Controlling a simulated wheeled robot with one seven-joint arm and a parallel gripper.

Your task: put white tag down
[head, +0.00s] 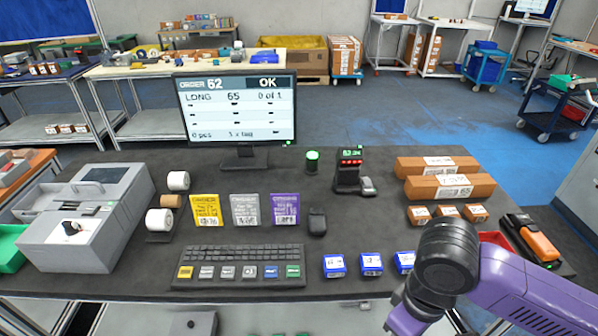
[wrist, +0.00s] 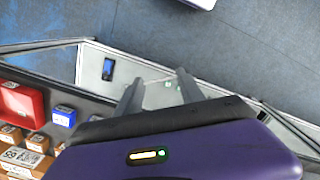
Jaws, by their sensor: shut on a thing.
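My gripper (wrist: 160,84) hangs past the front edge of the desk, low at the right of the head view, where my arm hides most of it. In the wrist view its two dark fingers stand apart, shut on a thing. A pale patch with small green marks shows between the fingertips. I cannot tell the tag's outline from the pale shelf behind it. On the desk, a whitish-grey printed card (head: 244,209) stands between a yellow card (head: 206,210) and a purple card (head: 285,209), apart from my gripper.
The dark desk (head: 345,225) holds a keyboard (head: 238,253), a monitor (head: 238,110), blue boxes (head: 371,263), long brown cartons (head: 450,187) and an orange-and-black device (head: 540,240). A red bin (wrist: 22,104) lies near my arm. Bare desk shows right of the mouse (head: 317,221).

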